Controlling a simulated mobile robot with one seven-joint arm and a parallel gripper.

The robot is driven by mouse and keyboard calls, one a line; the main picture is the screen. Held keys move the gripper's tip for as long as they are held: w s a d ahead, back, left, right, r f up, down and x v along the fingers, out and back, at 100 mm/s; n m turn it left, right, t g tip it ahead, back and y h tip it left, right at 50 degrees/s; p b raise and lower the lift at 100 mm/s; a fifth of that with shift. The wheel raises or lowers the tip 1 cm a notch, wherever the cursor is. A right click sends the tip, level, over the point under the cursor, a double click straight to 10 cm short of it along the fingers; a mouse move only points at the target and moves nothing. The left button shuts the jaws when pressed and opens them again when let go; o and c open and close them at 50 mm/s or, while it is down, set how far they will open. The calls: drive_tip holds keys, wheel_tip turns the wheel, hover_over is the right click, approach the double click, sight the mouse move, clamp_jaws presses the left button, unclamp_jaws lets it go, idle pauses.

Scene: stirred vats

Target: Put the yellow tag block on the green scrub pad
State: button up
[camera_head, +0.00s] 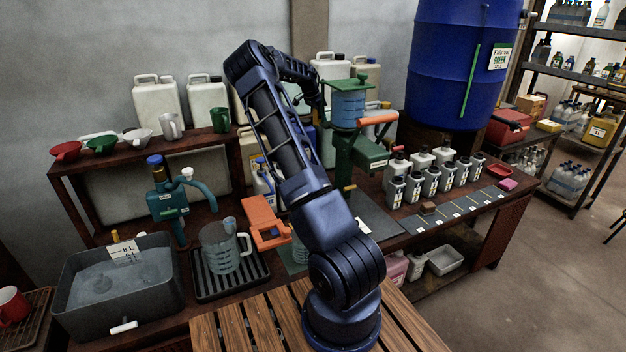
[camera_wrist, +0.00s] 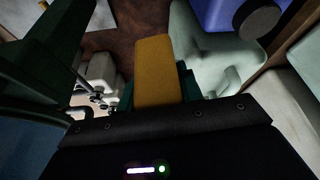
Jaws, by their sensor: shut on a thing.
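In the wrist view my gripper (camera_wrist: 157,92) is shut on the yellow tag block (camera_wrist: 155,62), which sticks out ahead of the jaws. In the head view my arm rises from the slatted bench and bends toward the back; its end is behind the green stand, and the block cannot be made out there. I cannot tell whether this is the green scrub pad.
A green stand with a blue-filled vessel (camera_head: 349,105) and orange handle is close to my arm's end. White canisters (camera_head: 334,66) stand behind. A grey tub (camera_head: 120,285), a measuring jug (camera_head: 222,248) and several small bottles (camera_head: 430,180) occupy the bench.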

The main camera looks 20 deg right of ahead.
drive_tip(key=shift+m+g, duration=0.3)
drive_tip(key=shift+m, duration=0.6)
drive_tip(key=a+f, duration=0.1)
drive_tip(key=f, duration=0.6)
drive_tip(key=s+a+f, duration=0.1)
drive_tip(key=f, duration=0.6)
drive_tip(key=s+a+f, duration=0.1)
drive_tip(key=f, duration=0.7)
drive_tip(key=shift+s+a, duration=0.1)
drive_tip(key=shift+a, duration=0.3)
drive_tip(key=shift+f, duration=2.55)
drive_tip(key=shift+f, duration=0.1)
drive_tip(key=o, duration=1)
drive_tip(key=shift+o, duration=0.2)
